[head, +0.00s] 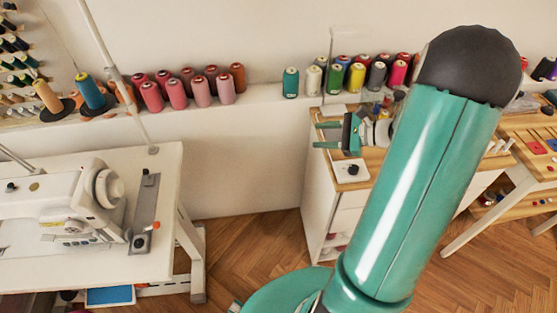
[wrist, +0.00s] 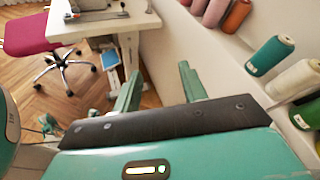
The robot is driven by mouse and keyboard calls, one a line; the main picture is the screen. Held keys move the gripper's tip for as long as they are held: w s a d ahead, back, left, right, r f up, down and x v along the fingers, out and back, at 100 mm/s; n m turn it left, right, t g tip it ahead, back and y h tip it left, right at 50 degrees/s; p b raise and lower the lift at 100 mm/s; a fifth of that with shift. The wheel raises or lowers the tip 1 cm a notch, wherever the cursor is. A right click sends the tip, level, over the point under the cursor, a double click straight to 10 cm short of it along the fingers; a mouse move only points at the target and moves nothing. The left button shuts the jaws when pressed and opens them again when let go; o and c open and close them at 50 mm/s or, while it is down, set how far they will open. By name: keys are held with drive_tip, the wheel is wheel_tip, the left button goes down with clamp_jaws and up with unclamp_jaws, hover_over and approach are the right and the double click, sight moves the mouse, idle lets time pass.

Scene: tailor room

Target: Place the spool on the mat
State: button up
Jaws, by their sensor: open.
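Several thread spools stand upright along the white wall ledge, and I cannot tell which is the task's spool. A teal spool (head: 290,82) is nearest the ledge's gap; it also shows at the right in the wrist view (wrist: 268,56). My gripper (head: 316,135) is open and empty, pointing left, in front of and below the ledge, over the wooden-topped cabinet's left edge. In the wrist view its fingers (wrist: 160,72) are apart with nothing between them. I cannot clearly identify a mat.
A white sewing machine (head: 65,208) stands on a white table (head: 165,165) at left. Pink and red spools (head: 176,94) line the ledge. Floor between table and cabinet is clear. A magenta chair (wrist: 25,36) shows in the wrist view.

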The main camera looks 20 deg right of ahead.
drive_tip(key=s+a+r+n+g+h, duration=0.25)
drive_tip(key=a+r+n+g, duration=0.2)
drive_tip(key=a, duration=0.35)
drive_tip(key=s+a+r+n+g+h, duration=0.1)
drive_tip(key=s+a+r+n+g, duration=0.2)
drive_tip(key=a+n, duration=0.35)
drive_tip(key=s+a+r+n+t+h, duration=0.3)
drive_tip(key=s+a+r+n+h, duration=0.3)
drive_tip(key=n, duration=0.5)
drive_tip(key=s+r+h, duration=0.1)
drive_tip(key=s+r, duration=0.1)
drive_tip(key=s, duration=0.1)
drive_tip(key=shift+s+a, duration=0.15)
drive_tip(key=shift+a, duration=0.1)
drive_tip(key=shift+d+t, duration=0.15)
drive_tip(key=shift+t, duration=0.1)
